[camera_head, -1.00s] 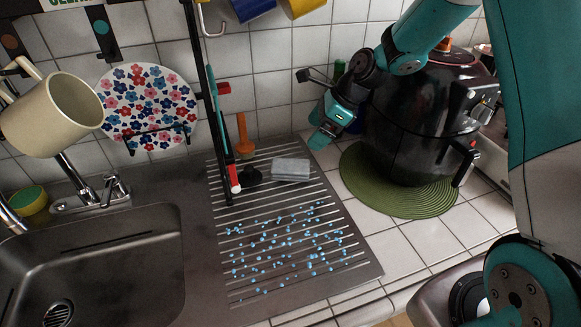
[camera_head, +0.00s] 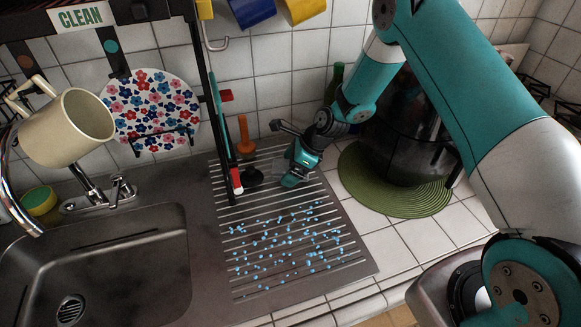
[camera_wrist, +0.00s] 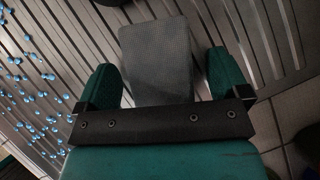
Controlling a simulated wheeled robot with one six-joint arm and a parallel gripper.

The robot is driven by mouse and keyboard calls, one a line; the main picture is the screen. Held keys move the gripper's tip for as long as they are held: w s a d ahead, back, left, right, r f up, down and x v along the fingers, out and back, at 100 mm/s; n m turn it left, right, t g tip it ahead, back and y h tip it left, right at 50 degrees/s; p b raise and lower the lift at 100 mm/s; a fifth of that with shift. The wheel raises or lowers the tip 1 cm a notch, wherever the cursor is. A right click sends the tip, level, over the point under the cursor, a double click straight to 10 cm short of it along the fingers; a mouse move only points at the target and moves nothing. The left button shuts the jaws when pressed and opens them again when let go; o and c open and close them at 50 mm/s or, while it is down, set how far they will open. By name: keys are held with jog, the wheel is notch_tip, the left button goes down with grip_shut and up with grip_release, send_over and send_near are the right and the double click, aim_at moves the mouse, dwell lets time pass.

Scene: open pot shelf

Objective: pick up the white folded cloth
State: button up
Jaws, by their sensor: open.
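The white folded cloth (camera_wrist: 155,52) looks pale grey in the wrist view and lies on the ribbed metal drainboard. In the wrist view, my gripper (camera_wrist: 163,72) is open, with one teal finger on either side of the cloth's near part. The cloth reaches forward beyond the fingertips. I cannot tell whether the fingers touch it. In the head view, my gripper (camera_head: 292,178) is low over the back of the drainboard and hides most of the cloth.
Blue drops cover the drainboard (camera_head: 350,262) in front. A dark rack post (camera_head: 222,150) and an orange-handled plunger (camera_head: 244,135) stand just left of my gripper. A black pot (camera_head: 405,140) on a green mat (camera_head: 390,200) stands right. The sink (camera_head: 110,270) is left.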

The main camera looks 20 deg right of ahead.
jog(key=shift+c, duration=0.2)
jog(key=c, duration=1)
notch_tip(320, 180, up, 20)
jog(key=b, duration=0.3)
